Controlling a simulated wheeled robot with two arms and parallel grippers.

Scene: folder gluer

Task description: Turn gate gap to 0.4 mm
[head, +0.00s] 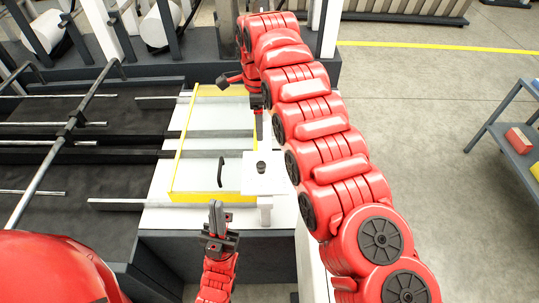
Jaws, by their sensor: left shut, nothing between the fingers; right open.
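A white block (264,183) with a small dark round knob (261,167) on top stands at the right front corner of the yellow-edged panel; whether this is the gate gap adjuster I cannot tell. No gap scale or reading is legible. My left gripper (217,214) points up the picture, shut and empty, just in front of the panel's front edge and apart from the knob. My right gripper (259,123) is partly hidden by its own arm, near the panel's right edge and beyond the knob. It is open, and I see nothing held in it.
The panel (208,150) has a yellow frame and a black handle (221,171). Dark belts and metal rods (60,145) lie to the left. White rolls (160,25) are at the back left. A grey shelf (510,140) with a red box (519,140) stands right, across clear floor.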

